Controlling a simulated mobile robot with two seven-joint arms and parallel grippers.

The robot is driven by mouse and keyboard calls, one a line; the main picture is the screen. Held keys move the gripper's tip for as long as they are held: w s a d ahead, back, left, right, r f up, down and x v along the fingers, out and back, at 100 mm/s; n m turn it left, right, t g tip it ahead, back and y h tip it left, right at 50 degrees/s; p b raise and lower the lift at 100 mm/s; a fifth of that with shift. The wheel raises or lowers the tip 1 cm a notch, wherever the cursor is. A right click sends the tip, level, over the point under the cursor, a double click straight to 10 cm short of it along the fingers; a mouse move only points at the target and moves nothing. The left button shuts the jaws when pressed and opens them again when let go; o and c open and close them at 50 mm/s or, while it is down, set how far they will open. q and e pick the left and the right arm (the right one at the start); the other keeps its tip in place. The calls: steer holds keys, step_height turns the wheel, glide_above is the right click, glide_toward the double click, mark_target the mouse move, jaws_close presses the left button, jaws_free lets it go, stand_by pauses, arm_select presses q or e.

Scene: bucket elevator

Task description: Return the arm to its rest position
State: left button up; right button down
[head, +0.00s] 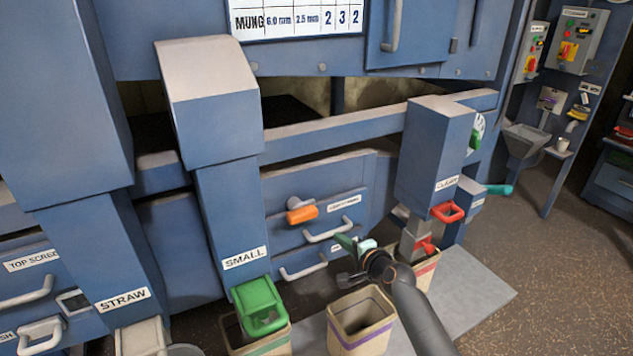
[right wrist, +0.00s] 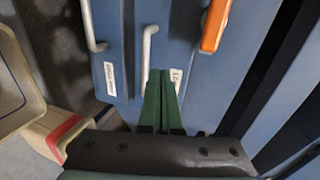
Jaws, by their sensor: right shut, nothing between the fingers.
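My right gripper (head: 352,243) is in the middle of the head view, in front of the blue drawer panel and above the bins. Its arm comes in from the lower right. In the right wrist view its green fingers (right wrist: 162,103) are together with nothing between them. They point at the panel with pale handles, one handle (right wrist: 148,55) lying just beyond the tips. I cannot tell from the picture whether they touch it. My left gripper does not show.
An orange handle (head: 302,215) sticks out of the panel. A purple-striped bin (head: 361,343) stands below my right gripper, and a red-striped bin (head: 427,273) is partly behind my arm. The CLEAN chute (head: 435,150) with a red handle (head: 448,212) is close by. Open floor (head: 560,260) lies at right.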

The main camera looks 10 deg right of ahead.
steer(key=s+f+n+g, duration=0.1)
steer(key=s+f+n, duration=0.3)
steer(key=s+f, duration=0.55)
steer(key=s+f+n+g+h, duration=0.1)
steer(key=s+f+n, duration=0.2)
steer(key=s, duration=1.2)
steer(key=s+d+f+n+g+h+p, duration=0.1)
steer(key=s+f+n+g, duration=0.1)
steer(key=s+n, duration=0.7)
steer(key=s+f, duration=0.1)
steer(key=s, duration=0.5)
steer(key=shift+d+h, duration=0.2)
steer(key=shift+h, duration=0.1)
